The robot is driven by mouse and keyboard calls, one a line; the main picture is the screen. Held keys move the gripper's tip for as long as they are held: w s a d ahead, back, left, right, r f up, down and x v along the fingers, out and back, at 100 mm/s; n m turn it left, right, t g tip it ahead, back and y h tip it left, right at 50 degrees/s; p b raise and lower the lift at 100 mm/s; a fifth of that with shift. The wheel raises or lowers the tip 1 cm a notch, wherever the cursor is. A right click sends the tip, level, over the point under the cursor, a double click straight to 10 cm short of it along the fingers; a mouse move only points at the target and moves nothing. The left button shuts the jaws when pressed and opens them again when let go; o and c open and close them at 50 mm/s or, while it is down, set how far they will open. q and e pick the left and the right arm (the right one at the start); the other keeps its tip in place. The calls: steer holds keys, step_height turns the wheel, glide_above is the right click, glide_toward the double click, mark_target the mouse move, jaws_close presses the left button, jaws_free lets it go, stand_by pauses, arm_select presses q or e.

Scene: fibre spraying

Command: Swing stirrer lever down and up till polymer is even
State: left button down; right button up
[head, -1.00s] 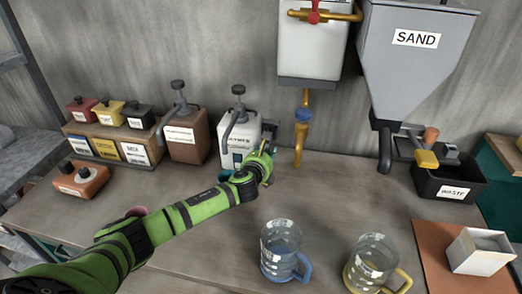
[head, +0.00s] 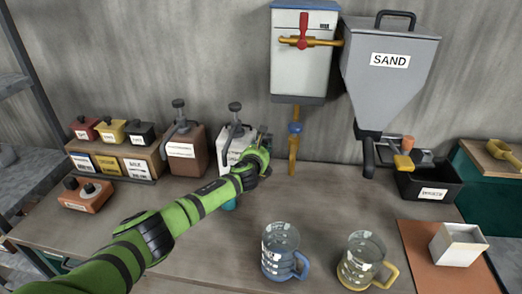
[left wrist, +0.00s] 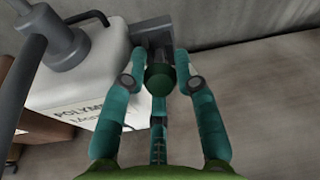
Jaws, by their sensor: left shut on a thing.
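The white polymer container (head: 228,151) stands at the back of the bench, with a grey pump on top. It also shows in the left wrist view (left wrist: 75,90), its label partly hidden by a finger. My left gripper (head: 262,158) is at its right side. In the left wrist view my left gripper's teal fingers (left wrist: 160,85) are closed around the dark green knob of the stirrer lever (left wrist: 158,78). A grey bracket beside the container shows behind the knob. The polymer inside cannot be seen. My right gripper is not in view.
A brown pump container (head: 187,155) stands just left. The orange pipe (head: 293,155) and sand hopper (head: 388,80) are to the right. Two clear jugs, blue-handled (head: 281,250) and yellow-handled (head: 362,262), stand in front. A small teal thing (head: 229,204) is partly hidden by my arm.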

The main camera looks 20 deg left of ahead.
arm_select(q)
steer(key=shift+w+r, duration=0.1)
steer(key=shift+r, duration=0.35)
steer(key=c, duration=0.9)
jaws_free()
steer(key=shift+c, duration=0.2)
steer(key=shift+w+f, duration=0.1)
steer(key=shift+f, duration=0.1)
steer(key=shift+f, duration=0.1)
steer(key=v, duration=1.2)
